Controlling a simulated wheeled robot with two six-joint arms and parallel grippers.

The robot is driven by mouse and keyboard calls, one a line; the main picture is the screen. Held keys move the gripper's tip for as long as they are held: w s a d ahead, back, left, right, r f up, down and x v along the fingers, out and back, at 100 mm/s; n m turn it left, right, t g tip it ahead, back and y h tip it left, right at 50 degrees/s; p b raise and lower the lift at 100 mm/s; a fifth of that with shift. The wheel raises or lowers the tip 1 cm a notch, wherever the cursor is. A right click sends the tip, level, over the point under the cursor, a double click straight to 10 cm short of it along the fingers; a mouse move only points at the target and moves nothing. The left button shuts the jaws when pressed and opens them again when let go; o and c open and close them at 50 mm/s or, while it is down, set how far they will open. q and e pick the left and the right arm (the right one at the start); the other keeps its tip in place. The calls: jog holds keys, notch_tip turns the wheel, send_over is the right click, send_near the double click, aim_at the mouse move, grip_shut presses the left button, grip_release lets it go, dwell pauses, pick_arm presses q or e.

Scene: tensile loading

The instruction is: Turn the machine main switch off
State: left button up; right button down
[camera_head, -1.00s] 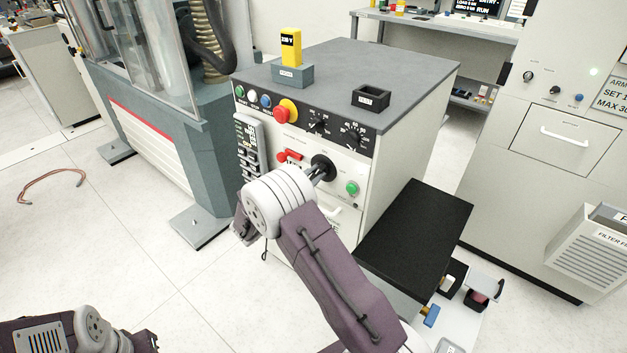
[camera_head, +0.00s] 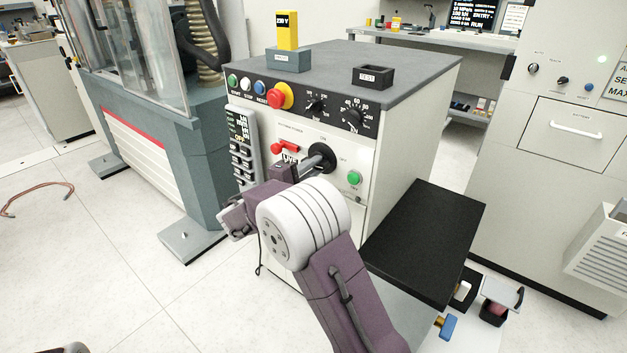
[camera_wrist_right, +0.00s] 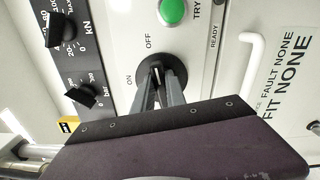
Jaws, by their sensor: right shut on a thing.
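The main switch (camera_head: 324,154) is a round black rotary knob on the white front panel of the grey-topped cabinet. ON is printed above it and OFF to its right in the head view. It also shows in the right wrist view (camera_wrist_right: 161,71), between two dark fingers, with ON at its left and OFF above. My right gripper (camera_head: 308,166) reaches it from the lower left and is shut on its handle. The fingers hide part of the handle, so its exact pointing direction is unclear.
A red lever (camera_head: 285,147) sits close left of the switch and a green button (camera_head: 354,178) to its lower right. A red emergency knob (camera_head: 281,96) is above. A grey handset (camera_head: 241,145) hangs on the left edge. A black-topped bench (camera_head: 425,238) stands right of my arm.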

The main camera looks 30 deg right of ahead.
pick_arm(q)
jog(key=shift+f+b, duration=1.5)
jog(key=shift+f, duration=0.5)
pick_arm(e)
jog(key=shift+f+m, duration=0.25)
jog(key=shift+m, duration=0.85)
jog(key=c, duration=1.4)
grip_release()
jog(key=shift+r, duration=0.1)
jog(key=shift+o, duration=0.2)
